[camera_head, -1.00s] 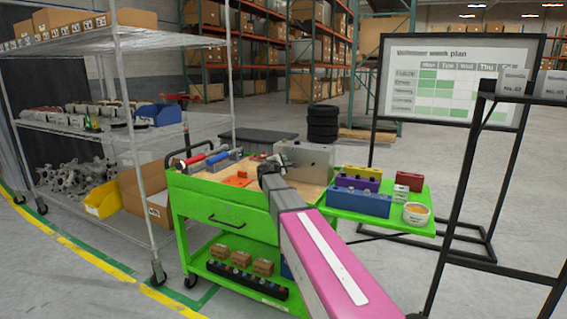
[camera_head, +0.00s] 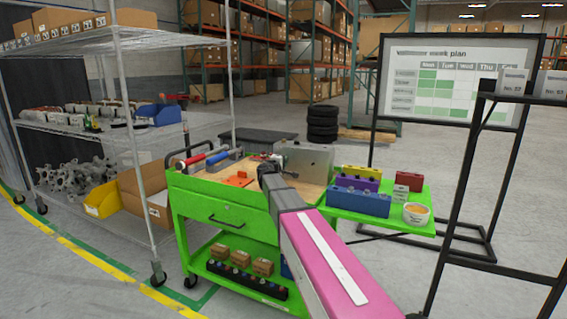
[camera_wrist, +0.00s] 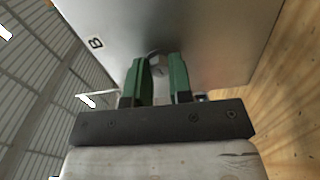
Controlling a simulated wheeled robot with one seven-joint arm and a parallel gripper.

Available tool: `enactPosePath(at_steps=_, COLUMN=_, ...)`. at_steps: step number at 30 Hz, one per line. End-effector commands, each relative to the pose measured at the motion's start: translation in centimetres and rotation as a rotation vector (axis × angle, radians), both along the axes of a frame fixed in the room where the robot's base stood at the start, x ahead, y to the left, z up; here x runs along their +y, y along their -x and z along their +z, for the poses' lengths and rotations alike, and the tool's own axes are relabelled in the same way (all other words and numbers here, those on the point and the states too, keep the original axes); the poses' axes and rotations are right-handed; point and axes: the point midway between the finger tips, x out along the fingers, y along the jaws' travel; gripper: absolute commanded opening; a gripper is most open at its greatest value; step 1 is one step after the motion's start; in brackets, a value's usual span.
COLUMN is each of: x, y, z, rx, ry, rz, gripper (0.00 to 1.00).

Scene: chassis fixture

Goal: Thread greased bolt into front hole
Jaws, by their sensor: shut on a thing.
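My gripper (camera_wrist: 160,82) shows in the wrist view with its two green fingers close together. A small grey bolt (camera_wrist: 158,64) sits between the fingertips, against or just in front of the grey metal chassis plate (camera_wrist: 205,35). I cannot tell whether its tip is in a hole, as the holes there are hidden. A letter "B" is marked on the plate's left. In the head view my gripper (camera_head: 267,171) is at the left side of the grey metal chassis fixture (camera_head: 312,158), over the cart top. The bolt cannot be made out there.
The green cart (camera_head: 222,208) has a wooden top with red and blue tools (camera_head: 218,158) and an orange piece (camera_head: 239,179). Its right side shelf holds yellow, purple and blue bins (camera_head: 358,201) and a white tub (camera_head: 416,213) with orange contents. A wire shelf stands left.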

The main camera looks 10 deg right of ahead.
Motion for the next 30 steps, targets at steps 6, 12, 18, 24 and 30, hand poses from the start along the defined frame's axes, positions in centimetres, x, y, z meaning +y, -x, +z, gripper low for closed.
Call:
enactPosePath(at_steps=6, x=0.0, y=-0.1, z=0.0, rx=-0.036, ry=-0.049, rz=0.000, gripper=0.00)
enactPosePath(at_steps=12, x=0.0, y=-0.1, z=0.0, rx=-0.034, ry=-0.047, rz=0.000, gripper=0.50)
enactPosePath(at_steps=18, x=0.0, y=-0.1, z=0.0, rx=-0.033, ry=-0.046, rz=0.000, gripper=0.50)
enactPosePath(at_steps=24, x=0.3, y=0.5, z=0.0, rx=-0.033, ry=-0.045, rz=0.000, gripper=0.50)
enactPosePath(at_steps=30, x=1.4, y=2.1, z=0.0, rx=-0.032, ry=-0.045, rz=0.000, gripper=0.50)
